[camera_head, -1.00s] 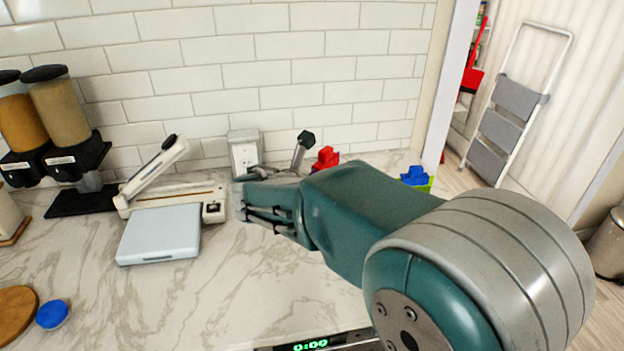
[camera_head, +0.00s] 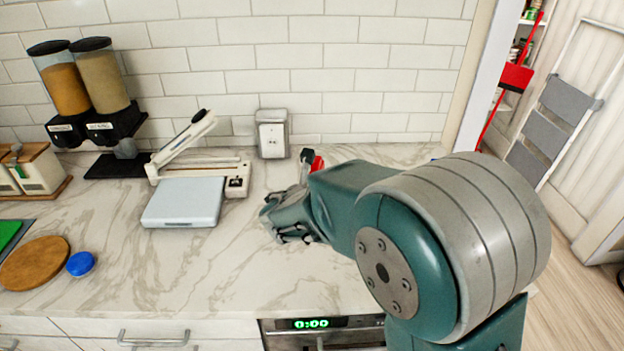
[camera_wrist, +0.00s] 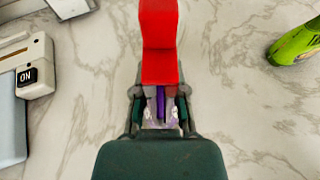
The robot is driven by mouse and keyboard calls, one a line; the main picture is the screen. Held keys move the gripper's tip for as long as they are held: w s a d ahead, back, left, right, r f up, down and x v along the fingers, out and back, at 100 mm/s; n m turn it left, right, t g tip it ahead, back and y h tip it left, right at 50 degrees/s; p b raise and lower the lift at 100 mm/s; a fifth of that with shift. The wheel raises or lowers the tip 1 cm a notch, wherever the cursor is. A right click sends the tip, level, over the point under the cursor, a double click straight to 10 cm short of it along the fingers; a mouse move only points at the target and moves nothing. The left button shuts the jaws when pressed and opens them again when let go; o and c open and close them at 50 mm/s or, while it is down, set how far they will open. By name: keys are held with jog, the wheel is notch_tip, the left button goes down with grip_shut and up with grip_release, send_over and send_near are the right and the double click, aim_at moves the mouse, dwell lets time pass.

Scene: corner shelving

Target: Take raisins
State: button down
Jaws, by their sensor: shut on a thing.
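My gripper (camera_head: 285,222) is low over the marble counter, right of the white appliance. In the wrist view my gripper (camera_wrist: 160,112) is shut on a red-topped item (camera_wrist: 159,45) with a whitish and purple part between the fingers. In the head view a small red patch (camera_head: 317,163) shows behind my gripper, the rest hidden by my arm. No readable label shows, so I cannot tell if the held item is the raisins. A green item with yellow lettering (camera_wrist: 296,44) lies or stands at upper right in the wrist view, apart from my gripper.
A white sealer-like appliance (camera_head: 238,181) with a raised lever and a pale flat plate (camera_head: 182,203) stand left. Two dispensers (camera_head: 100,80), a round wooden board (camera_head: 35,262) and a blue lid (camera_head: 80,263) are farther left. The front counter is clear.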

jog(key=shift+d+f, duration=0.4)
jog(key=shift+d, duration=0.3)
jog(key=c, duration=0.6)
grip_release()
jog(key=shift+a, duration=0.5)
jog(key=shift+d, duration=0.25)
